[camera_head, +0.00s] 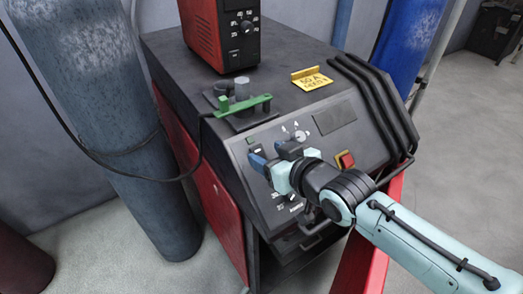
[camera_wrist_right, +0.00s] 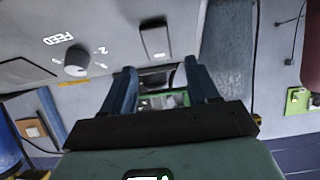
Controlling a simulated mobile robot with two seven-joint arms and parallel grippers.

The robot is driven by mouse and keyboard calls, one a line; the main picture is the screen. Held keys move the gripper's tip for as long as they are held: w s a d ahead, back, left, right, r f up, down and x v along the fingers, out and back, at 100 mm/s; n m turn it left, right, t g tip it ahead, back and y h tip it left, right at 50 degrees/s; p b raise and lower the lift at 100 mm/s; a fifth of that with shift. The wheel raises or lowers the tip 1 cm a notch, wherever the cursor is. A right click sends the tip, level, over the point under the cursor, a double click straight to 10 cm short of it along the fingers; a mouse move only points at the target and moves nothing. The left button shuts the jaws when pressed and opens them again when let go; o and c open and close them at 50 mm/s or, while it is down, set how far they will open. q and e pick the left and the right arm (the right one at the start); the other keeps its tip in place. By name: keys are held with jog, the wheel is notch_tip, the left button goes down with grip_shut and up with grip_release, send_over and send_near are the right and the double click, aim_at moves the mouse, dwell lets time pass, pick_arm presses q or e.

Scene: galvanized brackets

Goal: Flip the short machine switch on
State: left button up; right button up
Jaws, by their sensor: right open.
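The machine (camera_head: 330,165) is a dark cabinet with red sides and a sloped control panel. A small rocker switch (camera_wrist_right: 155,38) shows on the panel in the wrist view, just beyond my fingertips and roughly in line with the gap between them. In the head view the switch (camera_head: 257,149) is partly hidden by my fingers. I cannot tell its position. My right gripper (camera_head: 270,154) is open and empty close in front of the panel's upper left; its two blue fingers also show in the wrist view (camera_wrist_right: 160,66). My left gripper is out of view.
A knob marked FEED (camera_wrist_right: 77,61) is left of the switch in the wrist view. A red button (camera_head: 346,160) is right of my gripper, and another knob (camera_head: 292,197) is below it. A green clamp (camera_head: 240,105) and red unit (camera_head: 222,35) rest on top. A cylinder (camera_head: 110,120) stands left.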

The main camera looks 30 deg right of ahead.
aim_at(257, 149)
jog(key=shift+x, duration=1.8)
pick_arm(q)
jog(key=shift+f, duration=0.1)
